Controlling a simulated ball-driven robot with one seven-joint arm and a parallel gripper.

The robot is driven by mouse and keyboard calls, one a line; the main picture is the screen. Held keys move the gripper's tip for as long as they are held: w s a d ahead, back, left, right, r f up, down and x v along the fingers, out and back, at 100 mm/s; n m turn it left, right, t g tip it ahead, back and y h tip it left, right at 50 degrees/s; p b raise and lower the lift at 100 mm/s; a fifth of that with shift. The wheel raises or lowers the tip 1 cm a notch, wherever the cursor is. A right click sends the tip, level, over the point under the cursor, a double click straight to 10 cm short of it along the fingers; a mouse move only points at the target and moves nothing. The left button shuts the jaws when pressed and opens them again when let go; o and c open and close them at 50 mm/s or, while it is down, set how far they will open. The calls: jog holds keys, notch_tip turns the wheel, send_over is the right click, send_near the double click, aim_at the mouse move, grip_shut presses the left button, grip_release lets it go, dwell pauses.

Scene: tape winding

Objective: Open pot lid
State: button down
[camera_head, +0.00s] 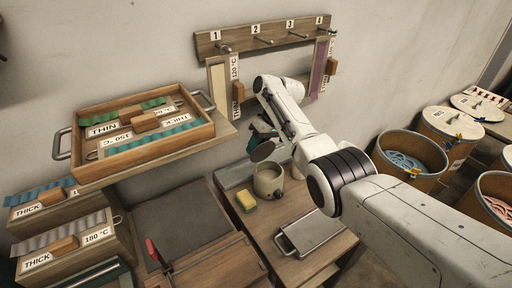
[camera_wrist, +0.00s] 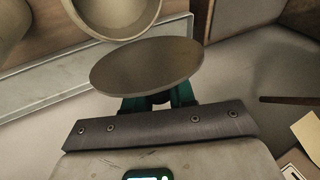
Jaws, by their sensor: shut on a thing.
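The pot (camera_head: 268,187) is a beige cup-shaped vessel standing on the wooden bench, and its mouth is uncovered. The lid (camera_head: 263,151) is a dark round disc held above the bench, beside and behind the pot in the head view. My gripper (camera_head: 259,137) is shut on the lid; its teal fingers show partly in the head view. In the wrist view the lid (camera_wrist: 147,66) lies across the teal fingers and hides their tips. The open rim of the pot (camera_wrist: 120,30) shows just beyond the lid, apart from it in the picture.
A yellow sponge (camera_head: 246,201) lies left of the pot. A metal tray (camera_head: 307,233) lies in front on the bench. A wooden tray with labelled strips (camera_head: 141,140) sits on a shelf at left. Several drums (camera_head: 409,157) stand at right. A numbered peg rack (camera_head: 264,36) hangs behind.

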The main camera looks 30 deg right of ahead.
jog(key=c, duration=1)
grip_release()
jog(key=v, duration=1)
jog(key=shift+d+r, duration=0.2)
jog(key=shift+r, duration=0.1)
jog(key=shift+c, duration=0.5)
